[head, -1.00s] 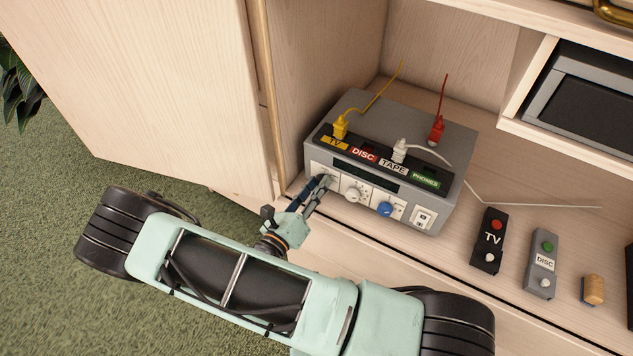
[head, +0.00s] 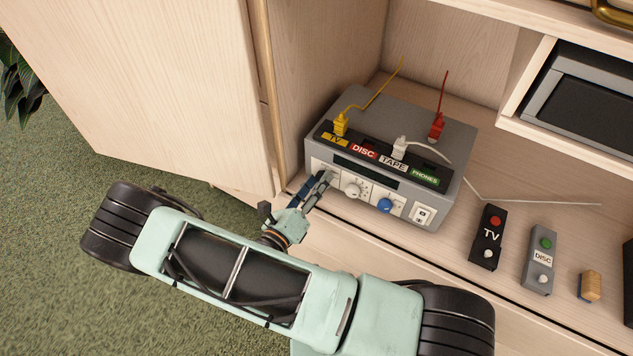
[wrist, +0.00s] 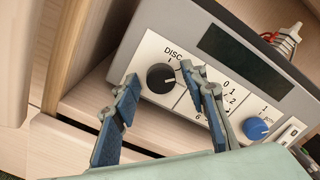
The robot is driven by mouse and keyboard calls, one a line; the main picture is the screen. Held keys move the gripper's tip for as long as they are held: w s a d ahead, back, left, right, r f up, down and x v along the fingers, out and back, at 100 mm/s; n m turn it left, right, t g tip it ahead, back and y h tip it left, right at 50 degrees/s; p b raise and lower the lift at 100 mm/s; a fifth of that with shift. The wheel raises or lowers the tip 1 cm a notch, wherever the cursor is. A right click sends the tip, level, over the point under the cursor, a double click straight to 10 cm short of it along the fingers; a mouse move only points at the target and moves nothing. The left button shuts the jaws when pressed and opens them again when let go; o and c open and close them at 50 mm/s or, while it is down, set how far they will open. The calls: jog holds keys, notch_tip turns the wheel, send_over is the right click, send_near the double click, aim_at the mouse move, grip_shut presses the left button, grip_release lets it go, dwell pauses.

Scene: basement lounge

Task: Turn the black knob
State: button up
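The black knob (wrist: 160,79) is round with a white pointer line and sits on a white panel marked DISC, at the left end of the grey device's front (head: 434,211). My gripper (wrist: 160,73) is open in the wrist view, with one fingertip on either side of the knob. I cannot tell whether the fingertips touch it. In the head view my gripper (head: 325,176) reaches the left end of the device front and hides the black knob.
Right of it on the device are a pale knob (head: 353,190), partly behind a finger in the wrist view, a blue knob (head: 385,206) and a white switch (head: 422,215). The cabinet wall (head: 262,90) is close on the left. Two remotes (head: 488,237) (head: 540,261) lie on the shelf at right.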

jog(key=v, duration=1.2)
dwell(0.5)
